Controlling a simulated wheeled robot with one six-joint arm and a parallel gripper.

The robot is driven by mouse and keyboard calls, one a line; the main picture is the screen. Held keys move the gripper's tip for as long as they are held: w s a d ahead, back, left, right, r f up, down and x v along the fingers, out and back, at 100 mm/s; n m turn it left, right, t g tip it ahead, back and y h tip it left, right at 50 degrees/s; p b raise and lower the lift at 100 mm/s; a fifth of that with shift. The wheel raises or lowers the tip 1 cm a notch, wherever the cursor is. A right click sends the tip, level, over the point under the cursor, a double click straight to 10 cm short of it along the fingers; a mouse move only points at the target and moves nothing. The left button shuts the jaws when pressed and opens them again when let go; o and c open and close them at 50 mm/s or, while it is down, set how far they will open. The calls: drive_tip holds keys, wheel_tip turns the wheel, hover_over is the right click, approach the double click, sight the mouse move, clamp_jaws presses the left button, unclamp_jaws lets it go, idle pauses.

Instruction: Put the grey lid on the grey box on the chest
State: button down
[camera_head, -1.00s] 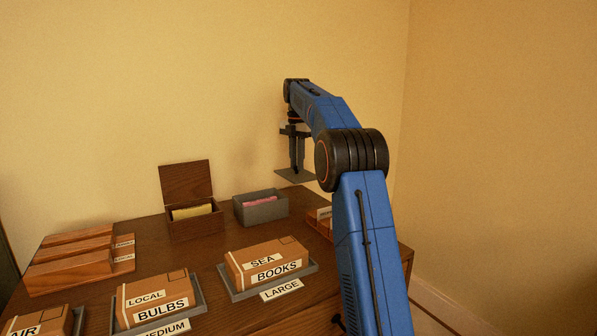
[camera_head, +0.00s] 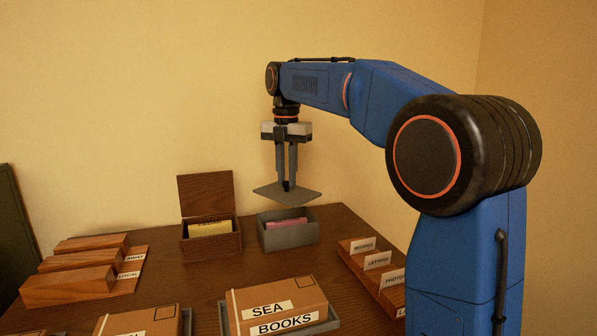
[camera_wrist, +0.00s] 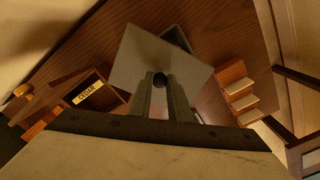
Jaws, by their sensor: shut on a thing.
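My gripper (camera_head: 286,184) is shut on the knob of the grey lid (camera_head: 287,196), a flat square plate. It holds the lid in the air above the grey box (camera_head: 289,236), apart from it. The grey box is open on the chest (camera_head: 254,266), with something pink inside. In the wrist view the lid (camera_wrist: 150,62) is turned at an angle below my gripper (camera_wrist: 160,80) and hides most of the grey box.
An open wooden box (camera_head: 211,240) with a yellow item inside stands just left of the grey box. A wooden rack with labelled cards (camera_head: 376,268) is at right. Stepped wooden blocks (camera_head: 82,272) are at left. A carton labelled SEA BOOKS (camera_head: 277,306) is in front.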

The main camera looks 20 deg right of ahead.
sight(287, 191)
drive_tip(key=shift+f, duration=3.2)
drive_tip(key=shift+f, duration=0.15)
drive_tip(key=shift+s, duration=0.1)
drive_tip(key=c, duration=1.1)
unclamp_jaws()
drive_tip(key=shift+a, duration=0.1)
drive_tip(key=shift+r, duration=3.5)
